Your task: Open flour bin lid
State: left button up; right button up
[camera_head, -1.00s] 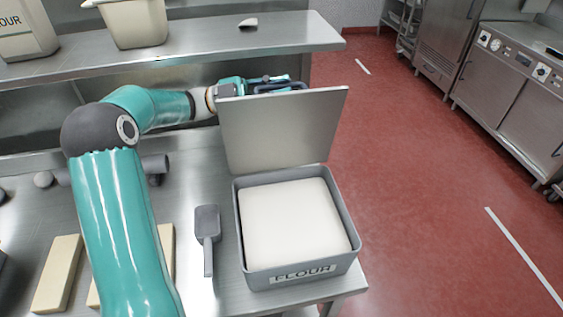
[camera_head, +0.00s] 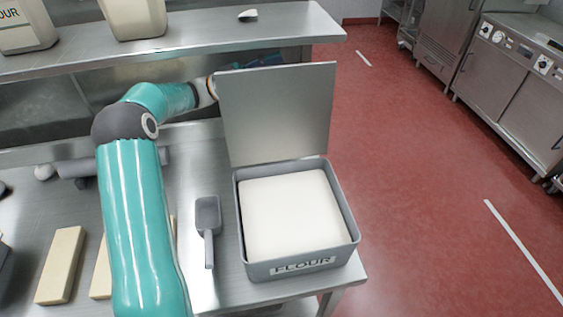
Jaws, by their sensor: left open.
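The grey flour bin (camera_head: 303,268), labelled FLOUR, stands near the right end of the steel table, filled with white flour (camera_head: 292,213). Its flat grey lid (camera_head: 277,115) stands raised along the bin's back edge, nearly upright and leaning slightly back. My left arm reaches in from the left and passes behind the lid. My left gripper (camera_head: 256,62) is mostly hidden there; only a sliver shows above the lid's top edge. It is open; whether it touches the lid cannot be seen. My right gripper is not in view.
A grey scoop (camera_head: 208,219) lies left of the bin. Pale blocks (camera_head: 61,265) lie at the front left, and a grey rolling pin (camera_head: 77,169) behind my arm. A steel shelf (camera_head: 200,54) spans the back. Red floor is clear on the right.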

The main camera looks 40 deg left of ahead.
pick_arm(q)
jog(key=b+v, duration=0.2)
jog(key=v, duration=0.5)
dwell(0.3)
jog(key=shift+w+b, duration=0.1)
jog(key=shift+b, duration=0.25)
